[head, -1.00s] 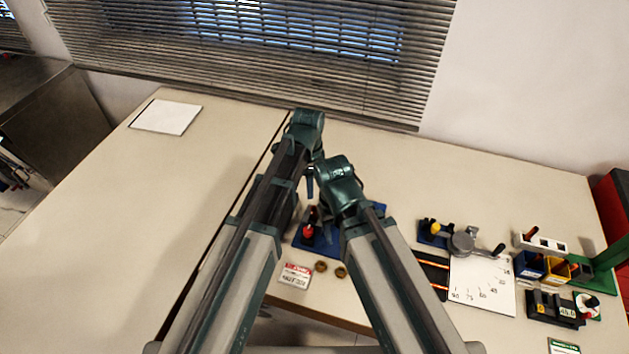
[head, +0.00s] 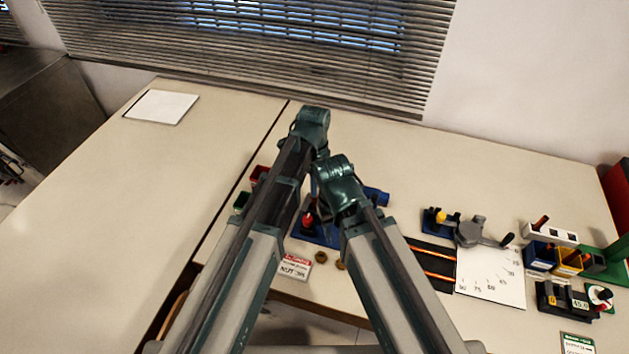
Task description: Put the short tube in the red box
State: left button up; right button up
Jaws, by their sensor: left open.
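The red box (head: 259,175) shows in part just left of my left forearm, and the arm hides the rest of it. I cannot make out the short tube for certain. My left gripper (head: 314,188) is open, mostly hidden between the arm links, above the blue fixture base (head: 324,236). My right gripper is hidden behind its own arm.
A green box (head: 241,202) stands near the red box. Two brass nuts (head: 321,257) and a sign (head: 295,266) lie near the front edge. A dark tray (head: 430,270), an angle gauge (head: 472,231) and small bins (head: 538,255) stand right. The left table is mostly clear.

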aim_at(314, 199)
pick_arm(q)
notch_tip(314, 199, down, 8)
jog(key=b, duration=0.7)
jog(key=shift+r, duration=0.1)
grip_shut()
jog(key=shift+s+a, duration=0.1)
jog(key=shift+s, duration=0.05)
jog(key=shift+o, duration=0.8)
grip_release()
